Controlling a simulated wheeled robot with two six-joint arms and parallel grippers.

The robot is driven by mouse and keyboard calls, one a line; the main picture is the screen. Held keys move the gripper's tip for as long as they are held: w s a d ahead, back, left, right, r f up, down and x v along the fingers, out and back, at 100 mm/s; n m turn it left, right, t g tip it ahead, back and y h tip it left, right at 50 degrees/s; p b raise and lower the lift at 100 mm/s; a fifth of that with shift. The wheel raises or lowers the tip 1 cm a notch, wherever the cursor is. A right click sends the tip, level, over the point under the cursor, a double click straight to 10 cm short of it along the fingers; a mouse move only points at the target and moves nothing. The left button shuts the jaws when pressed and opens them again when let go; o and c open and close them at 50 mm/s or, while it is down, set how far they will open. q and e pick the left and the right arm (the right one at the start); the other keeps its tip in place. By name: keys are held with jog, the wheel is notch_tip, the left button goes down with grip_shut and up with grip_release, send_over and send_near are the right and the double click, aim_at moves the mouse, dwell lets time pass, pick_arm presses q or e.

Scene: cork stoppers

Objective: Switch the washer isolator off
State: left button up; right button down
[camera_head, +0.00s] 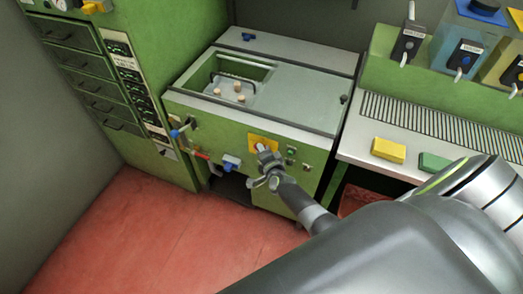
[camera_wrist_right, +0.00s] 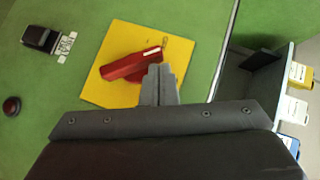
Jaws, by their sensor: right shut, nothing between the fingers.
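The washer isolator is a red rotary handle (camera_wrist_right: 130,65) on a square yellow plate (camera_wrist_right: 101,92) on the green washer front. In the right wrist view the handle lies slanted, its right end higher than its left. In the head view the yellow plate (camera_head: 254,139) shows just above my right gripper (camera_head: 264,170), which partly covers the isolator. My right gripper also shows in the wrist view (camera_wrist_right: 158,72), shut and empty, its fingertips over or against the handle's right part; I cannot tell whether they touch. My left gripper is not in view.
An open grey bin (camera_wrist_right: 250,75) is at right. In the head view, a blue valve handle (camera_head: 231,162) is left of the isolator; sponges (camera_head: 388,149) lie on the right counter.

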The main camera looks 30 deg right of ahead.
jog(key=shift+w+a, duration=0.65)
jog(key=shift+w, duration=0.15)
jog(key=shift+r, duration=0.1)
jog(key=s+a+r+p, duration=0.4)
jog(key=a+r+p, duration=0.1)
jog(key=r+p, duration=0.5)
jog(key=shift+s+a+r+p, duration=0.2)
jog(key=shift+a+r+p, duration=0.1)
jog(key=shift+r+p, duration=0.15)
